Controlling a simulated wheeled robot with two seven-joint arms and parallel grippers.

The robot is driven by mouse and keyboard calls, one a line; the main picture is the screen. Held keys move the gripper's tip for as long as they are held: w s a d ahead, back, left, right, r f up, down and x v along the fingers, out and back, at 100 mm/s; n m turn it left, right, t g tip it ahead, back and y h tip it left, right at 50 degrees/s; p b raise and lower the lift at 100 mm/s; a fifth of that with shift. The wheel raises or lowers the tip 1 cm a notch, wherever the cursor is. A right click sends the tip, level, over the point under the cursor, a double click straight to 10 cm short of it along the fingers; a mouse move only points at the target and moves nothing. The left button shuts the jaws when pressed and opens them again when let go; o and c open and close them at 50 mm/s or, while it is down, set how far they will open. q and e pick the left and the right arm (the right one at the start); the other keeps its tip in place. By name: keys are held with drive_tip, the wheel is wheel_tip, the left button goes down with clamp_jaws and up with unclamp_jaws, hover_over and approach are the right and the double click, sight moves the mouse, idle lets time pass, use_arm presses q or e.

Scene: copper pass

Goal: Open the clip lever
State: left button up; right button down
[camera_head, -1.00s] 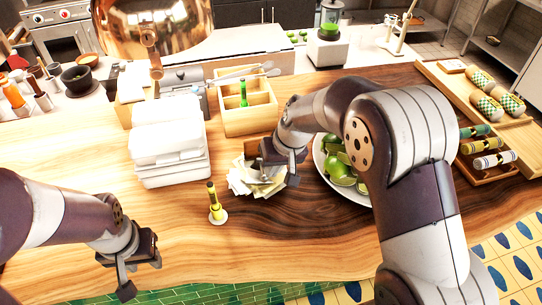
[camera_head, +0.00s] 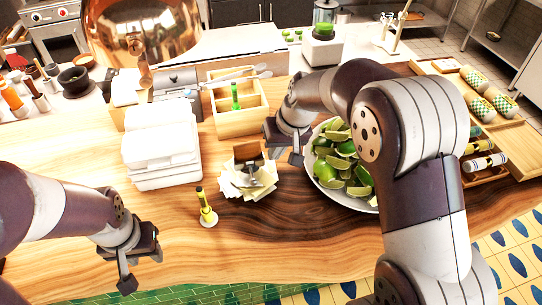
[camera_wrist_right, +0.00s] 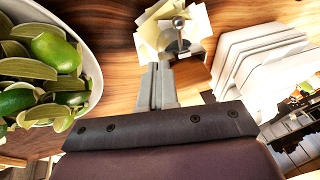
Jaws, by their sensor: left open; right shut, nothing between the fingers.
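The clip, a small metal piece (camera_head: 252,172) with a lever, sits on a stack of cream paper slips (camera_head: 236,186) in front of a small wooden block (camera_head: 246,152). The clip also shows at the top of the right wrist view (camera_wrist_right: 179,22). I cannot tell the lever's exact angle. My right gripper (camera_head: 296,157) is right of the slips, apart from them, shut and empty; in its wrist view the fingers (camera_wrist_right: 161,84) lie together, with the clip beyond them. My left gripper (camera_head: 128,280) is open and empty near the front left counter edge.
A bowl of limes (camera_head: 345,190) stands close right of my right gripper. White stacked containers (camera_head: 163,150) stand left of the slips. A wooden divided box (camera_head: 240,125) is behind, and a yellow marker-like item (camera_head: 206,208) stands in front. The front middle counter is clear.

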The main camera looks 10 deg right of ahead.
drive_tip(key=shift+s+r+b, duration=0.75)
drive_tip(key=shift+s+r, duration=1.6)
drive_tip(key=shift+r, duration=0.6)
use_arm(q)
drive_tip(key=shift+s+a+f, duration=0.1)
drive_tip(key=shift+a+f, duration=0.1)
drive_tip(key=shift+f, duration=0.45)
drive_tip(key=shift+s+a+f, duration=0.1)
drive_tip(key=shift+a+f, duration=0.05)
drive_tip(key=shift+f, duration=0.45)
use_arm(e)
drive_tip(key=s+d+f+g+h, duration=0.1)
drive_tip(key=s+d+f, duration=0.4)
drive_tip(key=s+f, duration=0.7)
drive_tip(key=shift+s+d+f+m+h, duration=0.15)
drive_tip(key=shift+s+f+m+h, duration=0.15)
drive_tip(key=shift+s+h, duration=0.6)
use_arm(q)
drive_tip(key=shift+w, duration=0.1)
use_arm(e)
drive_tip(key=shift+w, duration=0.1)
